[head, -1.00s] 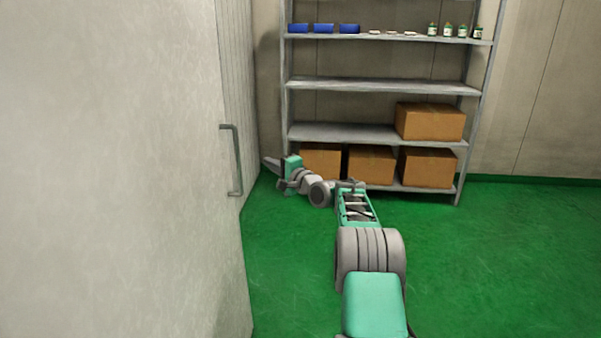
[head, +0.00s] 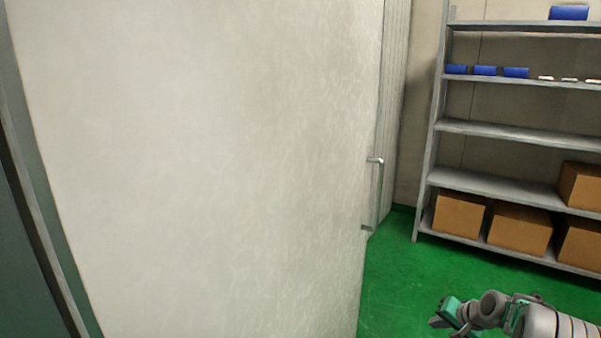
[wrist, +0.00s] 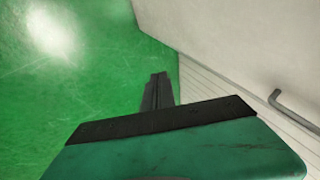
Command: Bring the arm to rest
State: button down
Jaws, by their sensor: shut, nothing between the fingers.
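My gripper (wrist: 158,90) shows in the wrist view with its dark fingers together and nothing between them, above the green floor. In the head view, my gripper (head: 437,322) is at the lower right, at the end of my bent arm (head: 490,308). It is low over the floor, to the right of the large pale door and in front of the shelf. Part of my arm is cut off by the picture's lower right edge.
The large pale door (head: 210,160) fills the left and middle, with a grey handle (head: 378,195) at its right edge. A metal shelf (head: 500,137) holds cardboard boxes (head: 520,229) and blue items (head: 485,71). Green floor (head: 395,285) is clear between door and shelf.

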jog(key=s+a+f+n+g, duration=0.1)
jog(key=s+a+f+g, duration=0.15)
jog(key=s, duration=0.45)
jog(key=s+a+f+g, duration=0.1)
jog(key=s+g, duration=0.2)
jog(key=s, duration=0.4)
jog(key=s+a+r+n+g+h+p, duration=0.1)
jog(key=s+a+r, duration=0.1)
jog(key=s+a, duration=0.3)
jog(key=s+a+r+n+g+p, duration=0.1)
jog(key=s+a+r+g, duration=0.1)
jog(key=s, duration=0.6)
jog(key=a+r+n+t+h+p, duration=0.1)
jog(key=a+r+n+t, duration=0.3)
jog(key=a+r, duration=1)
jog(key=shift+r+n+p, duration=0.3)
jog(key=shift+r+p, duration=0.25)
jog(key=shift+r, duration=0.05)
